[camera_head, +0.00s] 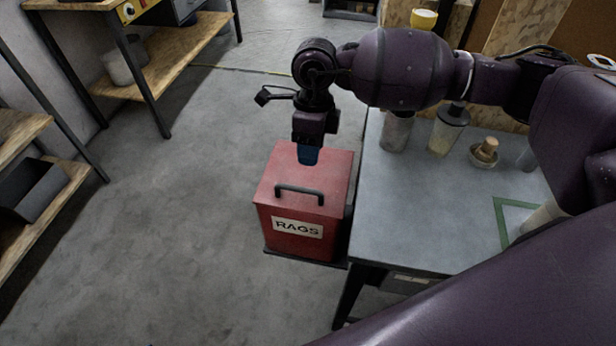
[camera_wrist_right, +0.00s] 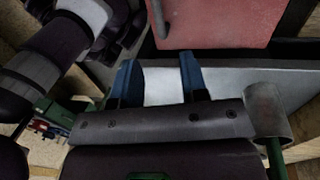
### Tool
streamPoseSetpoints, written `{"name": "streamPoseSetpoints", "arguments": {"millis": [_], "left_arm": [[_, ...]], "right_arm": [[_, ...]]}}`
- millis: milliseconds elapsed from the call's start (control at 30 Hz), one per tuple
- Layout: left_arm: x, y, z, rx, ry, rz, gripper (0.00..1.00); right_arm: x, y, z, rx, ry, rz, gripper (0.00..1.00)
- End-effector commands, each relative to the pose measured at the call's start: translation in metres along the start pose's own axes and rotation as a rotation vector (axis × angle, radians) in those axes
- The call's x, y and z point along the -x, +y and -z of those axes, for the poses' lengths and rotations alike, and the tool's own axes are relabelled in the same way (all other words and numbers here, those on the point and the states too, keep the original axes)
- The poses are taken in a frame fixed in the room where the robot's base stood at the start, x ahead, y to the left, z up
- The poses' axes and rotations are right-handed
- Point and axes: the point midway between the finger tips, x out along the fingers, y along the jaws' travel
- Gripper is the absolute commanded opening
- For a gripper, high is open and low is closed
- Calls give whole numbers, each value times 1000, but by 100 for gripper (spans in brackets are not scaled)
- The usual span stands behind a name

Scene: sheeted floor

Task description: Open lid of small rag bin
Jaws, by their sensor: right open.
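The small red rag bin (camera_head: 291,215) has a "RAGS" label on its front and stands left of the grey table. Its red lid (camera_head: 325,172) is shut, with a dark bar handle (camera_head: 299,193) near the front edge. My right gripper (camera_head: 307,158) points down over the rear part of the lid, behind the handle; I cannot tell whether it touches. In the right wrist view my blue fingers (camera_wrist_right: 160,75) are apart with nothing between them. The red lid (camera_wrist_right: 220,20) shows beyond them, with part of the dark handle (camera_wrist_right: 158,18). My left gripper is out of view.
The grey table (camera_head: 405,215) on the right holds jars (camera_head: 447,130) and a small bowl with a brush-like item (camera_head: 485,153). Wooden shelves (camera_head: 185,50) stand at the left. The concrete floor (camera_head: 170,230) left of the bin is clear.

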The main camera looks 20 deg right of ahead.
Motion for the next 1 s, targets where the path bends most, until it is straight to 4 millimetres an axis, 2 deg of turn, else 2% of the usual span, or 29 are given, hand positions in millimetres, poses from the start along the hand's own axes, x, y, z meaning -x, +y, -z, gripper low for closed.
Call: {"name": "streamPoseSetpoints", "arguments": {"millis": [267, 500, 700, 1000], "left_arm": [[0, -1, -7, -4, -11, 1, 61], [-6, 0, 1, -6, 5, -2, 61], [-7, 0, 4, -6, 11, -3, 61], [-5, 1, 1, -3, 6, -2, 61]], "right_arm": [[-49, 1, 0, 1, -1, -5, 40], [-81, 1, 0, 1, -1, -4, 40], [-93, 1, -1, 2, -2, -2, 40], [-94, 1, -1, 2, -3, -2, 40]]}}
